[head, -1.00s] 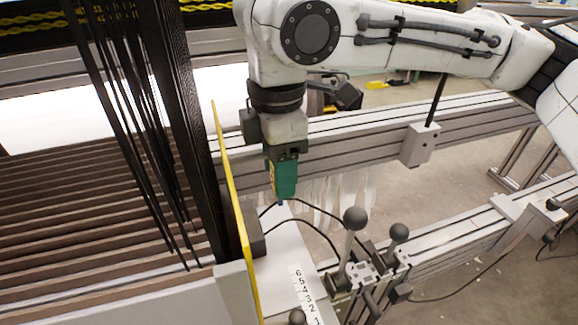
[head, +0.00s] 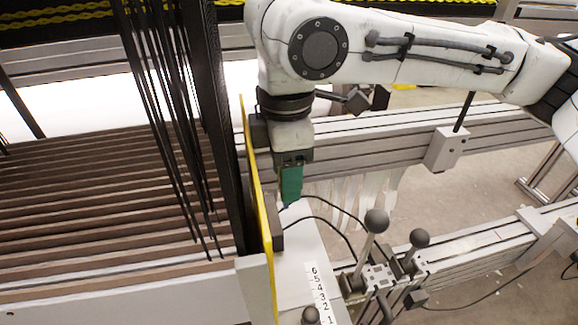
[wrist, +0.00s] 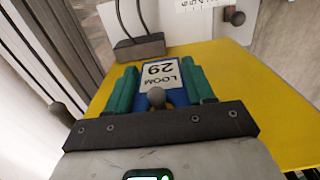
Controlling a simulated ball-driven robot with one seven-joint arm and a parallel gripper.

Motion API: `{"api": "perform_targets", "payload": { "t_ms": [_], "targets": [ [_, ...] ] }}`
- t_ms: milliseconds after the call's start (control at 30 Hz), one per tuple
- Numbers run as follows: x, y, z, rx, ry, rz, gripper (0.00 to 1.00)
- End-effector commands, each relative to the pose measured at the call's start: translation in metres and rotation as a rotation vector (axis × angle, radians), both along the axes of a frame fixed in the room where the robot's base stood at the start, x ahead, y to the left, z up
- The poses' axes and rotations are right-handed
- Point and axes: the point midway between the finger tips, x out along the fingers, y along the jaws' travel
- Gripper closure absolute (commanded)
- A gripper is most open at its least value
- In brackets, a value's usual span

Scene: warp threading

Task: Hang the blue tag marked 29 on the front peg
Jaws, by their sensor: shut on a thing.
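In the wrist view the blue tag (wrist: 181,97) has a white label reading LOOM 29, upside down in the picture. My gripper (wrist: 160,88) is shut on it, with a green finger on each side. A round grey knob (wrist: 156,97) shows over the tag's near part; I cannot tell whether it touches the tag. A second grey peg (wrist: 62,114) stands to the left. Which of these is the front peg is not clear. In the head view my gripper (head: 290,190) points down just right of the yellow panel (head: 262,215), and the fingers hide most of the tag.
A dark block with cables (head: 277,228) sits beside the yellow panel below my gripper. A numbered strip (head: 318,293) and black ball-headed levers (head: 376,221) stand to the right. Black warp threads (head: 225,130) hang close on the left.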

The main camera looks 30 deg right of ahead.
Motion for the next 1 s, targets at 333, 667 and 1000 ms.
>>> {"api": "perform_targets", "payload": {
  "t_ms": [333, 667, 1000],
  "targets": [
    [-0.0017, 0.0060, -0.0046, 0.008, 0.007, 0.009, 0.76],
    [-0.0023, 0.0062, -0.0055, 0.008, 0.009, 0.010, 0.22],
    [-0.0026, 0.0063, -0.0030, 0.008, 0.010, 0.010, 0.18]
  ]
}}
